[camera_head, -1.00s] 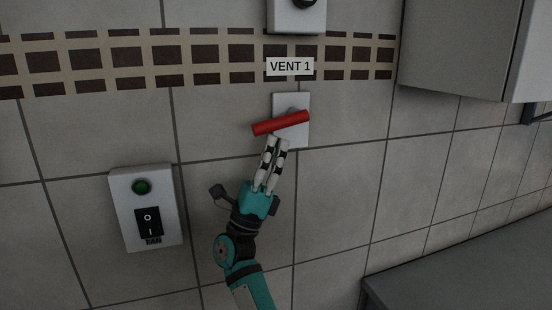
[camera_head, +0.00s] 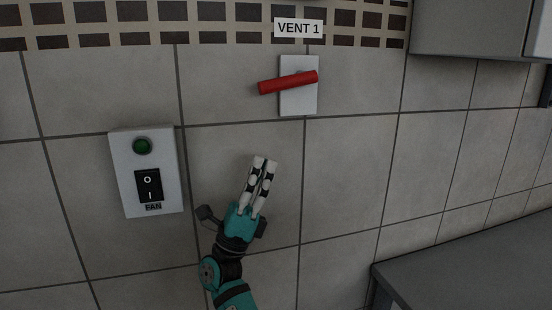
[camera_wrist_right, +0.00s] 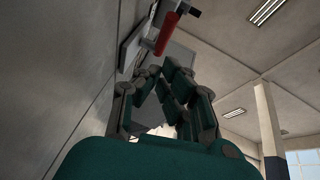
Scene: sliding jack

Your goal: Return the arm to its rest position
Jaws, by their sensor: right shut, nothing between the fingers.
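My right gripper (camera_head: 264,163) is shut and empty in the head view. It is below the red lever, apart from it, with its fingers pointing up. The red lever (camera_head: 288,82) sits nearly horizontal on its white plate (camera_head: 300,106), its right end slightly higher. The label VENT 1 (camera_head: 299,28) is above it. In the right wrist view the gripper's fingers (camera_wrist_right: 168,68) meet near the middle, and the red lever (camera_wrist_right: 167,34) is beyond them. My left gripper is not in view.
A fan switch box (camera_head: 147,172) with a green light and a black rocker is on the wall left of my gripper. A grey counter (camera_head: 470,265) is at the lower right. A grey cabinet (camera_head: 470,28) hangs at the upper right. The wall between is clear.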

